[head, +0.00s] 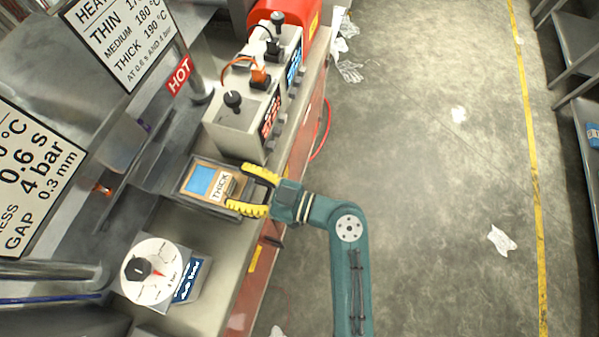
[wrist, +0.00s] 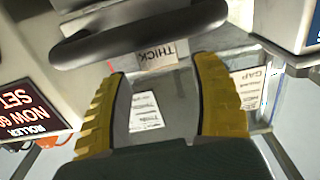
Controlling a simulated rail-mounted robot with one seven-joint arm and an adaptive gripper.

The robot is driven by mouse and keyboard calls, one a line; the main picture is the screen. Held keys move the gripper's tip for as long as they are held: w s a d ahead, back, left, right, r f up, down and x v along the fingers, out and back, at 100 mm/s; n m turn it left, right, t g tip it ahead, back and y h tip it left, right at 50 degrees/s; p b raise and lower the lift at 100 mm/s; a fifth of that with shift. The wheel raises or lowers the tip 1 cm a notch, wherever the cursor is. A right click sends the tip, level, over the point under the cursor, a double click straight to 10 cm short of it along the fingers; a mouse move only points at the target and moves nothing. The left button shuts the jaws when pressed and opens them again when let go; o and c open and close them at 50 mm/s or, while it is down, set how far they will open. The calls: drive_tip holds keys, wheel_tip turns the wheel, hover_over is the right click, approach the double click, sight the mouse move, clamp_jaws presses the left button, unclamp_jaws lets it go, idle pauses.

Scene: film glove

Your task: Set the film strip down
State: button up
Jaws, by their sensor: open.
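My gripper (head: 237,187) has its two yellow fingers spread, with its tips at the right end of a shallow brown-edged tray on the bench. A blue sheet (head: 200,180) lies in the tray, beside a white card marked THICK (head: 221,186). I cannot tell whether this blue sheet is the film strip; no other strip stands out. In the wrist view my gripper (wrist: 162,68) is open with nothing seen clamped between the fingers. The THICK card (wrist: 157,56) shows beyond the fingertips there.
A control box (head: 252,118) with knobs and red digits stands behind the tray. A white dial gauge (head: 153,270) stands in front. A HOT sign (head: 179,75) hangs on the machine at left. The floor (head: 430,200) at right is mostly open, with scattered scraps.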

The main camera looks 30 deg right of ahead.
drive_tip(key=v, duration=1.4)
drive_tip(key=w+r+m+h, duration=0.1)
drive_tip(key=w+r+h, duration=0.25)
drive_tip(key=w, duration=0.45)
drive_tip(key=w+a+r+m+t+h, duration=0.1)
drive_tip(key=w+r+m+t+h, duration=0.1)
drive_tip(key=r, duration=0.8)
drive_tip(key=w+a+r+m+t+h, duration=0.1)
drive_tip(key=w+r+m+t+h, duration=0.1)
drive_tip(key=r, duration=0.9)
drive_tip(key=shift+w+a+m+t+h, duration=0.2)
drive_tip(key=shift+a+m+t+h, duration=0.3)
drive_tip(key=shift+h, duration=0.75)
drive_tip(key=s+r+m+t, duration=0.1)
drive_tip(key=r, duration=0.2)
drive_tip(key=s+a+r+t+h, duration=0.1)
drive_tip(key=s+r, duration=0.1)
drive_tip(key=r, duration=0.2)
drive_tip(key=s+r+m+t+h, duration=0.1)
drive_tip(key=r, duration=0.2)
drive_tip(key=shift+s+a+r+m+t, duration=0.15)
drive_tip(key=shift+s+m+t, duration=0.15)
drive_tip(key=shift+s+t, duration=0.1)
drive_tip(key=c, duration=0.3)
drive_tip(key=shift+c, duration=0.6)
